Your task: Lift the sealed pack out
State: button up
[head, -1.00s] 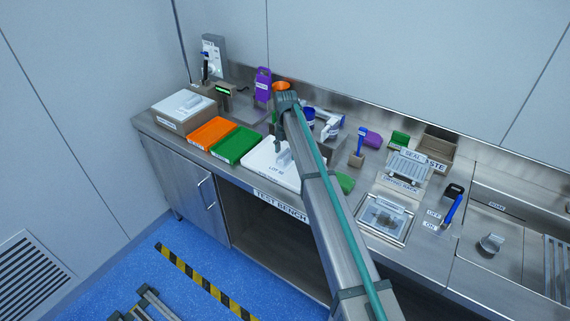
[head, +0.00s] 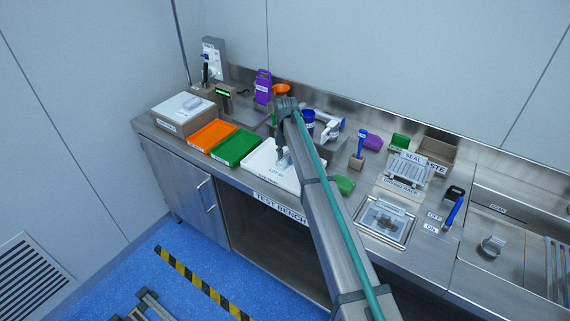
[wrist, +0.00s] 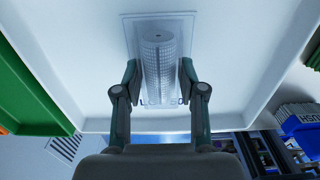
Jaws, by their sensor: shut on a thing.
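My gripper (head: 284,163) is over the white tray (head: 262,152) on the bench. In the wrist view, my gripper (wrist: 160,78) has one finger on each side of a pale, speckled cylindrical grip (wrist: 158,60). The grip stands on a flat, pale rectangular plate, which looks like the sealed pack (wrist: 131,35). The plate is inside the white tray's walls (wrist: 268,70). It partly covers dark lettering, and I cannot tell whether it touches the tray floor.
A green tray (head: 236,148) and an orange tray (head: 212,135) lie left of the white tray. A lidded box (head: 184,112) stands farther left. A green object (head: 344,184), a blue-handled tool (head: 360,143) and a drying rack (head: 403,172) are to the right.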

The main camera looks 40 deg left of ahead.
jog(key=shift+r+p, duration=0.35)
jog(key=shift+r, duration=0.6)
jog(key=shift+r+p, duration=0.6)
jog(key=shift+r, duration=1)
